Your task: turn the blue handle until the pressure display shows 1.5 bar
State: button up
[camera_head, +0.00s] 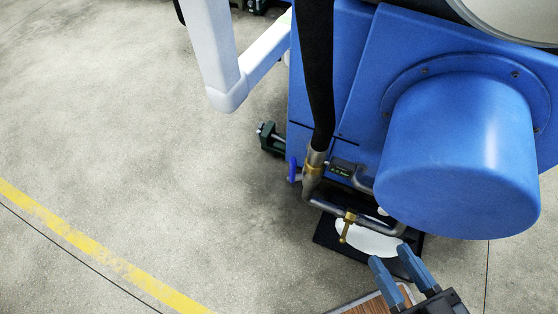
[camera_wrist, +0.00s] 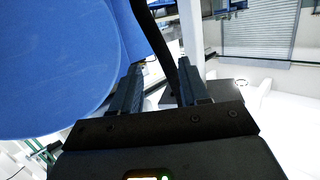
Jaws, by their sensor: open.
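The blue handle (camera_head: 293,169) is a small upright lever at the left side of a metal pipe fitting (camera_head: 313,172), low on the blue machine. The small dark pressure display (camera_head: 341,171) with green digits sits just right of the fitting; its digits are too small to read. My gripper (camera_head: 390,256) is at the lower right in the head view, open and empty, apart from the handle. In the wrist view my gripper (camera_wrist: 161,66) shows two spread blue fingers with nothing between them. I cannot make out the handle or display in that view.
The blue machine's big round housing (camera_head: 460,160) stands just above my gripper. A black hose (camera_head: 317,75) drops to the fitting. A pipe with a brass tap (camera_head: 347,226) runs low between gripper and handle. The floor at left is clear; a white frame (camera_head: 228,85) stands behind.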

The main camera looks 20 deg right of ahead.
jog(key=w+a+f+m+t+h+b, duration=0.1)
jog(key=w+f+b, duration=0.2)
jog(key=w+f, duration=0.45)
jog(key=w+a+f+b, duration=0.25)
jog(key=w+f, duration=0.25)
jog(key=f, duration=0.6)
jog(key=t+b, duration=0.1)
jog(key=b, duration=0.3)
send_near(292, 160)
jog(key=shift+h, duration=0.8)
jog(key=w+f+b, duration=0.2)
jog(key=w+f, duration=0.1)
jog(key=shift+w+f+b, duration=0.25)
jog(key=shift+b, duration=0.05)
jog(key=shift+w+d+f, duration=0.15)
jog(key=shift+w+d, duration=0.05)
jog(key=shift+w, duration=0.4)
jog(key=w, duration=0.2)
jog(key=w+b, duration=0.1)
jog(key=w, duration=0.1)
jog(key=w+d, duration=0.1)
jog(key=w, duration=0.2)
jog(key=shift+w+d, duration=0.1)
jog(key=shift+c, duration=0.2)
grip_shut()
